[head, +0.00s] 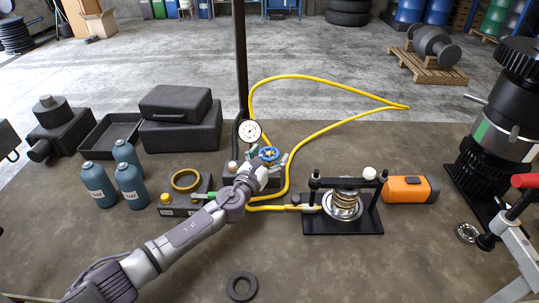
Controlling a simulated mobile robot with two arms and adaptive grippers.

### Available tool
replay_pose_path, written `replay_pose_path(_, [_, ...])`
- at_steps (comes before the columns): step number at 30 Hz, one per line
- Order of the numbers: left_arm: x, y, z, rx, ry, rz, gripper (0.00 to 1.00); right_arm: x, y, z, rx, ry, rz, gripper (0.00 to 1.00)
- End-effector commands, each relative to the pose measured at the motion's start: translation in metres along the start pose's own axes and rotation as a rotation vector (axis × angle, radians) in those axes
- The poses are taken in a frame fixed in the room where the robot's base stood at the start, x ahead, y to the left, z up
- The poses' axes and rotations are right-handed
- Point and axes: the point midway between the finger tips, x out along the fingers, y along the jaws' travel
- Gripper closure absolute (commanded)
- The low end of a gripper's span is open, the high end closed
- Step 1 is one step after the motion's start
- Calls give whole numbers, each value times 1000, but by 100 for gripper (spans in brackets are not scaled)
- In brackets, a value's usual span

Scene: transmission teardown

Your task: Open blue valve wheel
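The blue valve wheel (268,153) is a small spoked handwheel on a dark pump unit, just below and right of a round white gauge (250,132). My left gripper (267,162) reaches up to it from the lower left. Its fingers look spread, one on the left and one on the right just in front of the wheel. I cannot tell whether they touch it. The gripper and wrist hide much of the pump unit. My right gripper is not in view.
A yellow hose (283,178) runs from the pump to a black press fixture (342,222) holding a spring stack. Teal bottles (131,187), a black case (181,124) and an orange box (409,189) stand around. A dark ring (242,287) lies in front.

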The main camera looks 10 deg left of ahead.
Motion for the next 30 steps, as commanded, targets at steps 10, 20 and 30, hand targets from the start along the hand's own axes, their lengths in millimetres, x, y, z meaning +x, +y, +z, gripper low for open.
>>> replay_pose_path(10, [0, 0, 0, 0, 0, 0, 69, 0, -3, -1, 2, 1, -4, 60])
replay_pose_path(20, [0, -1, 1, -3, 1, 63, 70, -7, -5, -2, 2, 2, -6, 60])
replay_pose_path(30, [0, -2, 0, -4, 2, 312, 69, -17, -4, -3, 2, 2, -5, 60])
